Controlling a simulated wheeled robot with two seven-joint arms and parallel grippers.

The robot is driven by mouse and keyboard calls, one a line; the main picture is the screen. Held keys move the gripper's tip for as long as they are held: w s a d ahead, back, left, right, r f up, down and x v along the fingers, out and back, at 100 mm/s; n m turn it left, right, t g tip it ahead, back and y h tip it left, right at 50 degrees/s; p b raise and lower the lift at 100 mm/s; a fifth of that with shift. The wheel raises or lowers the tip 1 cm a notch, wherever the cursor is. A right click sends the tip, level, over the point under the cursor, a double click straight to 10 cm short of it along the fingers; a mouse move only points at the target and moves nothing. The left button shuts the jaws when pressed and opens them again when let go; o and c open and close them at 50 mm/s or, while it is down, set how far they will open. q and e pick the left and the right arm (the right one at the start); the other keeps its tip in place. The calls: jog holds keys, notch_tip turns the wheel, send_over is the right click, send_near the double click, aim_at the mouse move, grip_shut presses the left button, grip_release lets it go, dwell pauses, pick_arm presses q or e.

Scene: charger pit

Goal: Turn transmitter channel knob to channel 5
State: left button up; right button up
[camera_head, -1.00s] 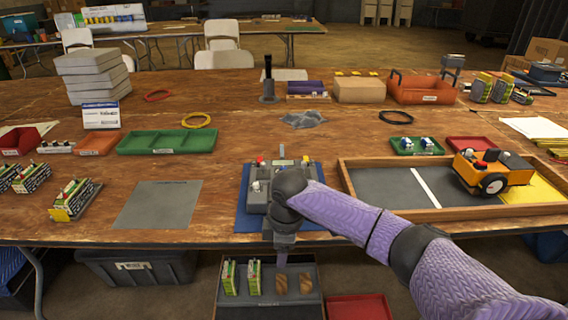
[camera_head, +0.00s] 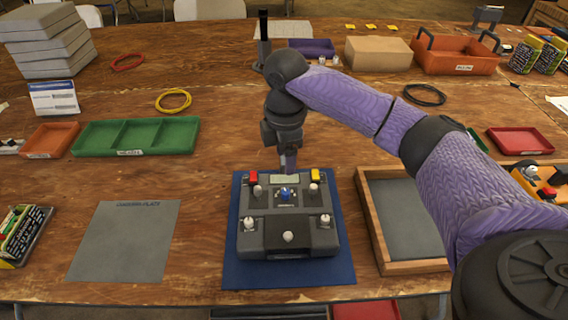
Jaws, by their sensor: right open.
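The grey transmitter (camera_head: 262,232) lies on a blue mat (camera_head: 340,272) at the front middle of the table. Its top carries a small display, a red and a yellow switch, several white-tipped sticks and a blue knob (camera_head: 286,193) near the upper middle. My right gripper (camera_head: 288,168) points down just behind the blue knob, over the display edge. Its fingers are small and partly merge with the transmitter behind them; they look apart from the knob and hold nothing that I can see. The knob's channel setting is too small to read. My left gripper is not in view.
A green tray (camera_head: 184,135) and a grey plate (camera_head: 126,242) lie left of the mat. Open wood lies between the mat and the plate.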

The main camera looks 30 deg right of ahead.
aim_at(286, 191)
jog(key=f+b, duration=0.1)
jog(key=f, duration=0.2)
jog(key=f+b, duration=0.2)
jog(key=f, duration=0.1)
jog(key=f+b, duration=0.1)
jog(key=f, duration=0.2)
jog(key=shift+s+a, duration=0.1)
jog(key=shift+s, duration=0.15)
jog(key=shift+f+b, duration=0.35)
jog(key=shift+c, duration=0.8)
grip_shut()
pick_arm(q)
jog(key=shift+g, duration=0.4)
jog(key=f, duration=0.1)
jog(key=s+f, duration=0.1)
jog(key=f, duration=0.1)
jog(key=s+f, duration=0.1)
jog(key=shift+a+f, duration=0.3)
